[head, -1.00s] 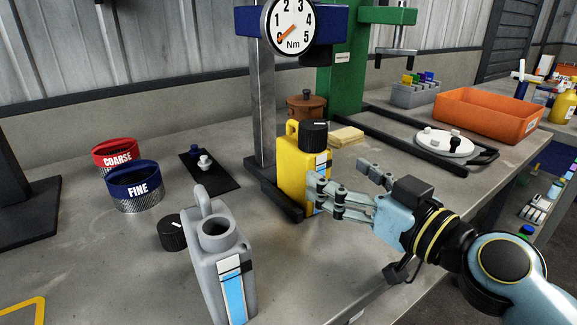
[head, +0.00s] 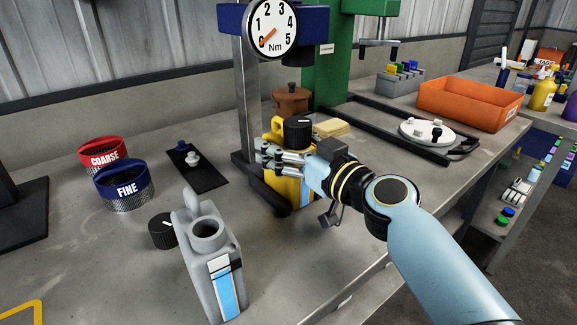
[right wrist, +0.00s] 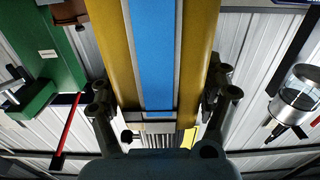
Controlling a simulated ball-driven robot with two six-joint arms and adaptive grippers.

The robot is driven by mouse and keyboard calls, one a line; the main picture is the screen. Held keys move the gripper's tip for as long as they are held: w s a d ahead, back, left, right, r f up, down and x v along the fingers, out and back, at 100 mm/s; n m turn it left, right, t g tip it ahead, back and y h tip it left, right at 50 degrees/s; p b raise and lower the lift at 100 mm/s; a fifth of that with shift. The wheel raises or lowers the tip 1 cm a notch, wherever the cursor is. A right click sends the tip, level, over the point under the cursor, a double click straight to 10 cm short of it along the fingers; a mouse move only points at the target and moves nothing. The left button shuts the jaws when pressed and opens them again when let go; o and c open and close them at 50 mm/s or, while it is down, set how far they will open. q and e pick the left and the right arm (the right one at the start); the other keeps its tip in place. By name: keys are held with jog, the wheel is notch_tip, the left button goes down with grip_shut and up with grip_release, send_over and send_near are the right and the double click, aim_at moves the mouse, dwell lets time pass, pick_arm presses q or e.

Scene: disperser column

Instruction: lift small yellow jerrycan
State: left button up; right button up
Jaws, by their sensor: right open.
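The small yellow jerrycan (head: 284,192) stands upright on the bench in front of the disperser column, with a black cap on top. It fills the middle of the right wrist view (right wrist: 113,50), its blue-and-white label facing the camera. My right gripper (head: 272,158) is open at the jerrycan, its fingers across the upper front of the can in the head view. In the right wrist view the gripper's fingers (right wrist: 164,98) stand one on each side of the can; contact cannot be told. My left gripper is not in view.
A grey open jerrycan (head: 205,255) stands at the front, with a loose black cap (head: 161,233) beside it. The column's steel post (head: 246,100) and dial (head: 272,27) are close behind the yellow can. Sieves marked FINE (head: 124,187) and COARSE (head: 102,155) stand left.

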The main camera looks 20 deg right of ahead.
grip_shut()
dwell(0.4)
jog(key=shift+r, duration=0.2)
